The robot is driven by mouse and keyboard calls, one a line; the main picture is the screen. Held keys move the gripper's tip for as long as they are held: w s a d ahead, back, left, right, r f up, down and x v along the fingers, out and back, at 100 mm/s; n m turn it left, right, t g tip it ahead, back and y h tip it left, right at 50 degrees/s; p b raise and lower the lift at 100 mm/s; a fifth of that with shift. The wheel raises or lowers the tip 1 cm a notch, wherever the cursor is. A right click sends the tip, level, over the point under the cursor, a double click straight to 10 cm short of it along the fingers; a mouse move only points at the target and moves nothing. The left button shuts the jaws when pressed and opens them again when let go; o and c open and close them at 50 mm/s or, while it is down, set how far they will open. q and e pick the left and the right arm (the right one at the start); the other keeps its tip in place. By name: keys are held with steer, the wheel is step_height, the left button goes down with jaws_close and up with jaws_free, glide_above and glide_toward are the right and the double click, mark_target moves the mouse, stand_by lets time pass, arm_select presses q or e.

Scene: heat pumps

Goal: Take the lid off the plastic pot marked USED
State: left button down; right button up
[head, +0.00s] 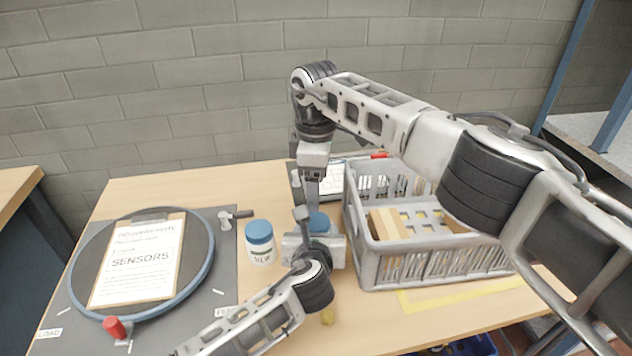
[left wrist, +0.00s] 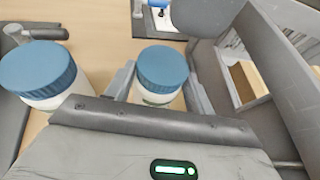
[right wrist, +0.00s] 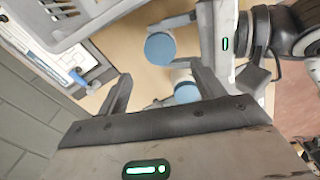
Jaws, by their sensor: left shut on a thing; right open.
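A plastic pot with a blue lid (head: 318,222) stands beside the crate; its label is hidden, so I cannot read its marking. My left gripper (head: 314,246) is shut around its body, below the lid. In the left wrist view the lid (left wrist: 160,66) is on the pot, between the fingers. My right gripper (head: 312,195) is open and points down, above and behind this pot. The right wrist view shows the held pot's lid (right wrist: 160,48) beyond my open fingers, apart from them. A second blue-lidded pot (head: 260,243), seemingly marked NEW, stands to the left.
A grey crate (head: 365,272) with wooden blocks stands close on the right. At left are a round tray (head: 208,262) with a SENSORS clipboard (head: 140,258), a hammer-like tool (head: 228,217) and a red-topped item (head: 115,328).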

mark_target(316, 220)
steer(key=shift+f+m, duration=0.3)
steer(key=shift+m, duration=0.1)
step_height(316, 220, down, 8)
steer(key=shift+r, duration=0.25)
steer(key=c, duration=1)
steer(key=n, duration=0.6)
steer(key=shift+n, duration=0.4)
steer(key=o, duration=1.1)
